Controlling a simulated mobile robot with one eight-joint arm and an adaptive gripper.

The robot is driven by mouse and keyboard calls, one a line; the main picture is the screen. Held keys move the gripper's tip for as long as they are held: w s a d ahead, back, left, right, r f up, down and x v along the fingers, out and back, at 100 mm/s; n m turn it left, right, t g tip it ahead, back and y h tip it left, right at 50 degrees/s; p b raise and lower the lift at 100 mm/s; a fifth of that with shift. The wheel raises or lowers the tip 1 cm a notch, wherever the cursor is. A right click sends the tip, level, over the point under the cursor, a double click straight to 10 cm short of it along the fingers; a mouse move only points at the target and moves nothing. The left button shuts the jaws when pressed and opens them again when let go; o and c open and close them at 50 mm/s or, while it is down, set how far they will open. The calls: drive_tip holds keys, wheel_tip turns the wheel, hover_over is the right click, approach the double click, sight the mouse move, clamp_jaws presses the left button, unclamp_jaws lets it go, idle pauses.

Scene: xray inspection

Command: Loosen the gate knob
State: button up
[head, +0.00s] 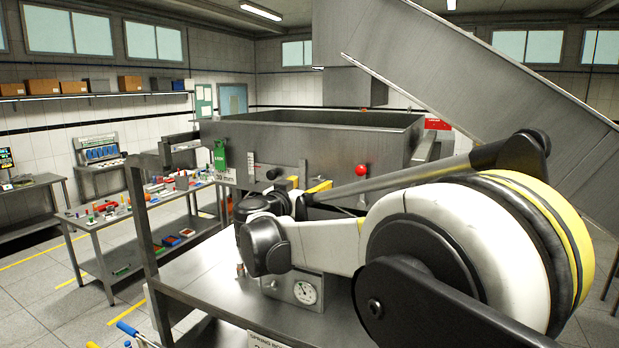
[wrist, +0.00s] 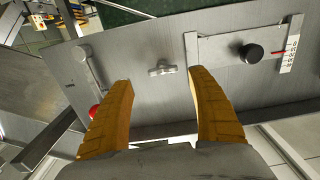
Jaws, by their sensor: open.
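A small grey winged knob (wrist: 162,69) stands out from the steel hopper wall in the wrist view. It lies just beyond and between the tips of my gripper (wrist: 160,79), whose two yellow fingers are apart with nothing between them. A round black knob (wrist: 251,52) sits to the right on a plate with a red pointer and a scale; it also shows in the head view (head: 272,174). I cannot tell for certain which one is the gate knob. In the head view my gripper (head: 307,184) is at the hopper front, and my arm hides much of it.
A lever with a red ball (head: 361,170) stands right of my gripper; the ball also shows by the left finger (wrist: 93,112). The steel hopper (head: 300,136) fills the space ahead. A dial gauge (head: 305,292) sits below on the bench. A parts table (head: 88,222) is at the left.

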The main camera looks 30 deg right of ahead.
sight(315, 180)
drive_tip(key=p+x, duration=0.1)
drive_tip(key=x, duration=0.3)
drive_tip(key=shift+w, duration=0.35)
drive_tip(key=shift+w+d, duration=0.15)
drive_tip(key=shift+d, duration=0.25)
drive_tip(key=shift+w+a+f, duration=0.1)
drive_tip(key=shift+w, duration=0.05)
drive_tip(key=c, duration=1.2)
